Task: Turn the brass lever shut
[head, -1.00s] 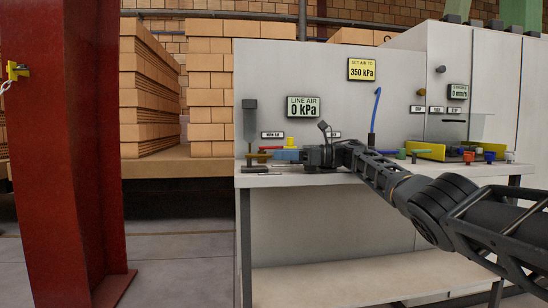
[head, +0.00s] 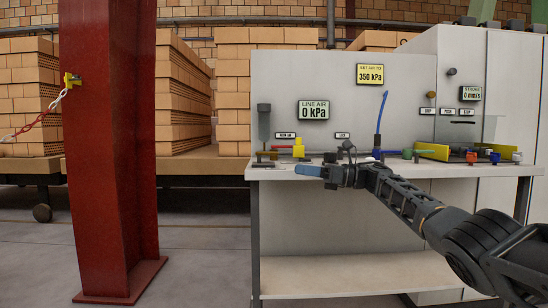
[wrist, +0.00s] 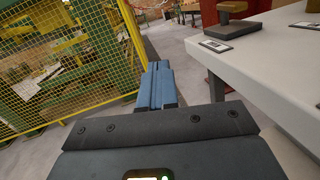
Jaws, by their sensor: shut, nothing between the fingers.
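A small brass-coloured bar (head: 266,153) sits low at the left end of the bench, under a dark upright cylinder (head: 264,122); it looks like the brass lever. In the wrist view a brass-brown block (wrist: 236,7) on a dark base shows near the bench corner, partly cut off by the top edge. My gripper (head: 308,170) has blue fingers pressed together, with nothing between them. It points left at the bench's front edge, right of the brass bar and apart from it. The fingers also show in the wrist view (wrist: 157,84).
A red lever (head: 282,147) and a yellow block (head: 298,148) stand beside the brass bar. The line air display (head: 313,110) reads 0 kPa. A red column (head: 110,140) stands left of the bench (head: 350,180). A yellow mesh fence (wrist: 70,60) shows in the wrist view.

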